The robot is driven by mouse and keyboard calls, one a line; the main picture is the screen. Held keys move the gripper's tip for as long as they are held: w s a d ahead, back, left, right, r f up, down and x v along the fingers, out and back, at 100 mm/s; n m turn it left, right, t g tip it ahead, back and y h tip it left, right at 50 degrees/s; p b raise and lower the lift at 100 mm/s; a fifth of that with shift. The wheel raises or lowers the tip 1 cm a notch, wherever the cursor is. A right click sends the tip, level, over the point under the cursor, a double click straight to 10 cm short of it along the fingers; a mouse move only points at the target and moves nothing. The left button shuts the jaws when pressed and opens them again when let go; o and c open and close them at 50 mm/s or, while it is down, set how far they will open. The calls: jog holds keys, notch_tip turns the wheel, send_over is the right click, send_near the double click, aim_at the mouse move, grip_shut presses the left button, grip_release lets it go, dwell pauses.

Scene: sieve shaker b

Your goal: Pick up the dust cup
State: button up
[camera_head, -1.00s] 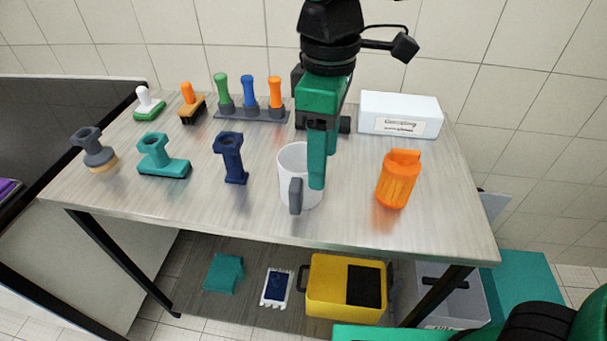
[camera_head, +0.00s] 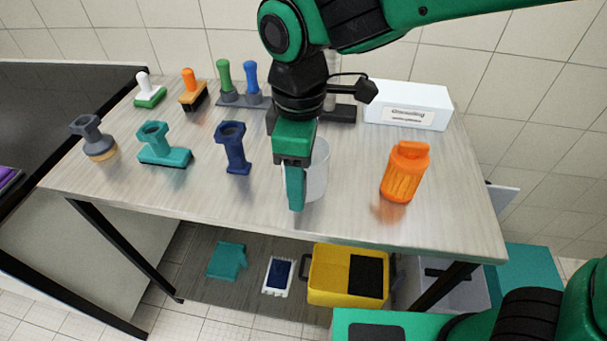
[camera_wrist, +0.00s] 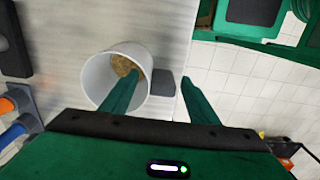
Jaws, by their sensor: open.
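The dust cup (camera_head: 319,172) is a pale grey-white cup standing on the table, partly hidden behind my gripper (camera_head: 296,203) in the head view. In the wrist view the dust cup (camera_wrist: 98,74) is seen from above, with brown dust at its bottom. Its dark grey handle (camera_wrist: 164,83) shows between the two green fingers of my gripper (camera_wrist: 161,77). The fingers are apart and point down. One finger overlaps the cup's opening and the other is on the far side of the handle. I cannot tell whether either finger touches the cup.
An orange jar (camera_head: 405,173) stands to the right of the cup. A dark blue tool (camera_head: 233,148) stands to the left. A white box (camera_head: 408,104) and a brush rack (camera_head: 240,99) are at the back. The table (camera_head: 250,200) is bare along its front edge.

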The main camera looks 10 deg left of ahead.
jog(key=shift+f, duration=1.4)
jog(key=shift+c, duration=0.3)
grip_shut()
